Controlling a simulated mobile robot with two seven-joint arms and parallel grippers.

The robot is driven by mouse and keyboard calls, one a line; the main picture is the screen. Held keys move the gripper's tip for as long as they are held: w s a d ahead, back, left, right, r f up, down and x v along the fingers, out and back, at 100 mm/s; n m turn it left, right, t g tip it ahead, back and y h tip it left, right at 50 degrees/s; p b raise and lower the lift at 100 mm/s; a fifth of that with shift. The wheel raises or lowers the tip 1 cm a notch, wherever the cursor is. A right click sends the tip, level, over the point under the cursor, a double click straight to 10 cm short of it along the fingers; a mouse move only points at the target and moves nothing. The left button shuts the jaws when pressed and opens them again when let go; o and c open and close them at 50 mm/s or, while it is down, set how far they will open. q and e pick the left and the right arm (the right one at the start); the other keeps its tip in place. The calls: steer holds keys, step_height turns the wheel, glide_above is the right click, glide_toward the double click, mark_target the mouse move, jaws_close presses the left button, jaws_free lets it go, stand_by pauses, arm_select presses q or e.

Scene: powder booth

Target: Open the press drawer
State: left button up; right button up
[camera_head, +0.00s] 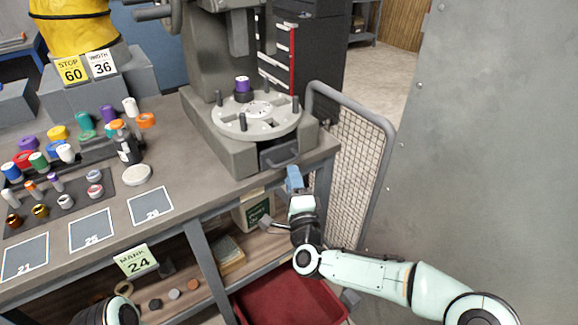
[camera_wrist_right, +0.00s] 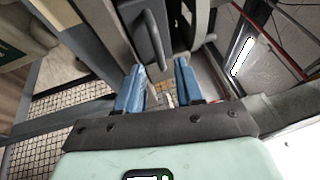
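The grey press (camera_head: 240,148) stands on the bench with a round plate on its base. The press drawer (camera_head: 280,152) is at the front right of that base, with a grey bar handle. The handle (camera_wrist_right: 152,38) shows in the right wrist view just ahead of my fingers. I cannot tell whether the drawer is fully shut. My right gripper (camera_head: 293,178) is just below and in front of the drawer. In the right wrist view its two blue fingers (camera_wrist_right: 158,88) are apart with nothing held between them. My left gripper is out of view.
A wire mesh guard (camera_head: 360,150) stands right of the press, close to my right gripper. The bench (camera_head: 190,205) carries coloured caps and a bottle (camera_head: 124,146) left of the press. A lower shelf and red bin (camera_head: 290,300) are underneath.

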mark_target(276, 154)
steer(key=shift+x, duration=2.5)
jaws_close()
